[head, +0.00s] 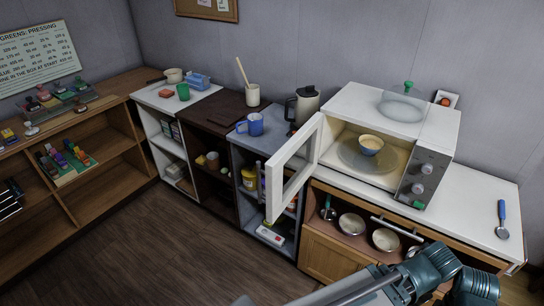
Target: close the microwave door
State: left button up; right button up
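The white microwave (437,128) stands on a white counter at the right in the head view. Its door (273,188), a white frame around a window, is wide open. It is hinged at the left side of the cavity and sticks out toward me. The control panel with two knobs is at the right of the cavity. Part of one of my arms crosses the bottom right, in front of the counter and apart from the door. Neither gripper is in view.
A glass lid with a green knob (402,106) lies on top of the microwave. A blue-handled utensil (502,220) lies on the counter at right. A blue mug (250,124) and a kettle (306,104) stand left of the door. The wooden floor (150,245) at left is clear.

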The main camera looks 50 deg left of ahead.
aim_at(289, 168)
jog(key=k+j, duration=0.15)
jog(key=j, duration=0.25)
jog(key=k+j, duration=0.1)
jog(key=j, duration=0.3)
jog(key=k+j, duration=0.15)
jog(key=j, duration=0.25)
jog(key=k+j, duration=0.1)
jog(key=j, duration=0.25)
jog(key=k+j, duration=0.15)
jog(key=j, duration=0.25)
jog(key=k+j, duration=0.1)
jog(key=j, duration=0.3)
jog(key=k+j, duration=0.15)
jog(key=j, duration=0.25)
